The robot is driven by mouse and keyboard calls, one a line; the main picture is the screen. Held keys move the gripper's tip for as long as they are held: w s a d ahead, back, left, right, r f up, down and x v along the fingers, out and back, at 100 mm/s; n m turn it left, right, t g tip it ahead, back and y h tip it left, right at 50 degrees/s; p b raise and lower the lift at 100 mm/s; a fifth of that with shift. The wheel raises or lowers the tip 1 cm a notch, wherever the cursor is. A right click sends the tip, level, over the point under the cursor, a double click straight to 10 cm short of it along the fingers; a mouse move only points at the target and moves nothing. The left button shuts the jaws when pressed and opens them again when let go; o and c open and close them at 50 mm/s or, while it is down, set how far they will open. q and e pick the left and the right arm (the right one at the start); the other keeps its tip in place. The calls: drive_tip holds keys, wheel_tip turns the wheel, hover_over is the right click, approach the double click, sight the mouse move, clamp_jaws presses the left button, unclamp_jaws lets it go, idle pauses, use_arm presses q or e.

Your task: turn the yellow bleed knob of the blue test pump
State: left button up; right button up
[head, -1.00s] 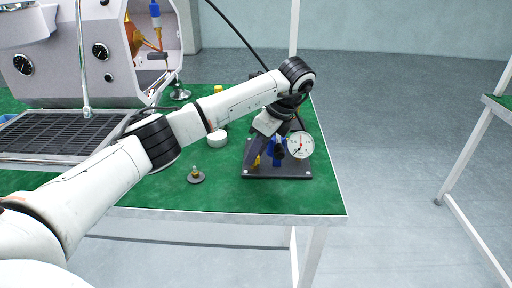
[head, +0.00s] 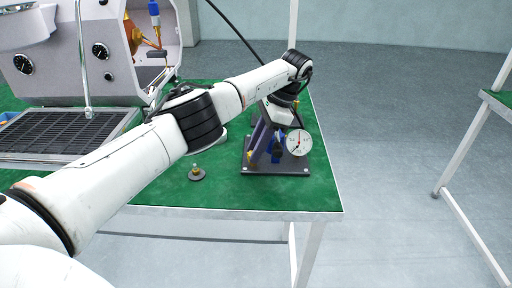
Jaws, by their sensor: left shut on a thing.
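The blue test pump (head: 277,152) stands on a dark base plate (head: 290,171) near the right front corner of the green bench. Its round white gauge (head: 298,142) faces me. The yellow bleed knob (head: 250,163) shows as a small patch low on the pump's left side. My left gripper (head: 252,157) reaches down to it from above, tilted, with its dark fingers shut on the knob. The fingers and wrist hide most of the knob and part of the pump. My right gripper is not in view.
A small dark disc with a brass top (head: 197,174) lies left of the pump. A black hose (head: 235,32) crosses behind. The green bench (head: 225,195) is clear in front.

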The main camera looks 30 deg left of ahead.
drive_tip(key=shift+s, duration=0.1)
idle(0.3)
use_arm(q)
drive_tip(key=o, duration=1)
drive_tip(key=shift+o, duration=0.2)
drive_tip(key=shift+r, duration=0.1)
drive_tip(key=shift+r+p, duration=0.3)
drive_tip(key=p+v, duration=0.7)
drive_tip(key=v, duration=0.2)
drive_tip(key=shift+w+r+p, duration=0.2)
drive_tip(key=shift+r+p, duration=0.1)
drive_tip(key=shift+p, duration=0.1)
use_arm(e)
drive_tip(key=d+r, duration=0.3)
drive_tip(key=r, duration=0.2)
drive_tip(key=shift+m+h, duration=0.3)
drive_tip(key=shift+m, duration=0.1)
